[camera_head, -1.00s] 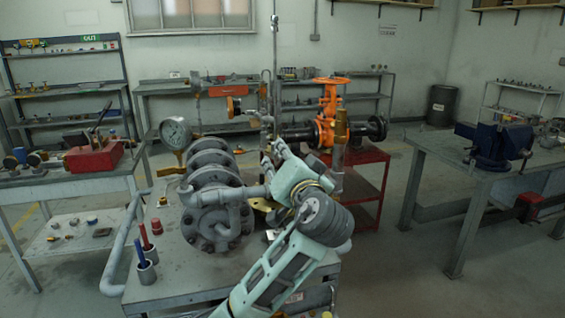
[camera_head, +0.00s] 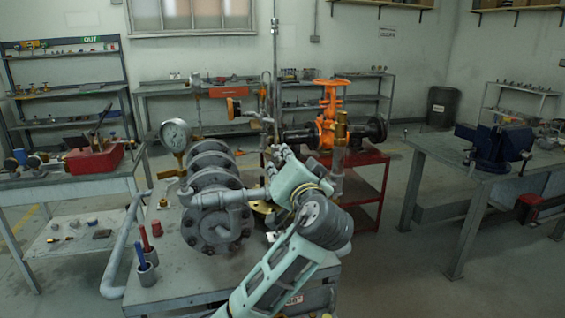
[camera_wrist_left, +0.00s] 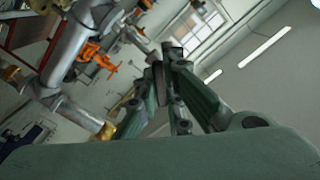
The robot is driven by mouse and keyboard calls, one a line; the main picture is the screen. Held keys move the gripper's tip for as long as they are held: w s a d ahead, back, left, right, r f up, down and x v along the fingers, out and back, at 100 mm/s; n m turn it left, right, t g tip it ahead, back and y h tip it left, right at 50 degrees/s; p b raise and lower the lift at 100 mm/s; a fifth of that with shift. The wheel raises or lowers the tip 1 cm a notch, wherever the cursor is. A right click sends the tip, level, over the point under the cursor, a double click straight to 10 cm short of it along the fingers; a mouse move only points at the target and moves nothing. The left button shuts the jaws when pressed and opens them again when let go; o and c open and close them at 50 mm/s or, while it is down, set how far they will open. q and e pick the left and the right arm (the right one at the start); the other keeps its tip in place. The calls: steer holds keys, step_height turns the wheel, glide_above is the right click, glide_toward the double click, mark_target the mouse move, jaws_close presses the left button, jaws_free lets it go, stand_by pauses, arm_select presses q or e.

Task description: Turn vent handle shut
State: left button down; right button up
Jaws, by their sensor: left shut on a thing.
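My left gripper (camera_head: 278,158) reaches up beside the thin upright pipe (camera_head: 275,75) behind the grey flanged pipework (camera_head: 215,215). Its pale green body hides part of the fittings there. In the left wrist view its fingers (camera_wrist_left: 166,58) come close together around a thin, dark piece (camera_wrist_left: 158,80), which I take to be the vent handle. In the head view the handle is too small and too covered to make out. My right gripper is in neither view.
An orange gate valve (camera_head: 329,112) stands behind on a red stand (camera_head: 372,180). A pressure gauge (camera_head: 175,135) rises at the left of the pipework. A red and a blue pen-like item stand in cups (camera_head: 146,272) at the bench's front left.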

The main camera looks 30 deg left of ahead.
arm_select(q)
steer(key=shift+r+m+p, duration=0.2)
steer(key=shift+m+p, duration=0.3)
steer(key=shift+p, duration=0.1)
steer(key=m+p, duration=0.6)
steer(key=p, duration=0.2)
steer(key=shift+m, duration=0.3)
steer(key=m+p, duration=0.2)
steer(key=shift+p, duration=0.35)
steer(key=shift+f+m, duration=0.15)
steer(key=shift+m, duration=0.15)
steer(key=c, duration=1.9)
jaws_free()
steer(key=shift+o, duration=0.2)
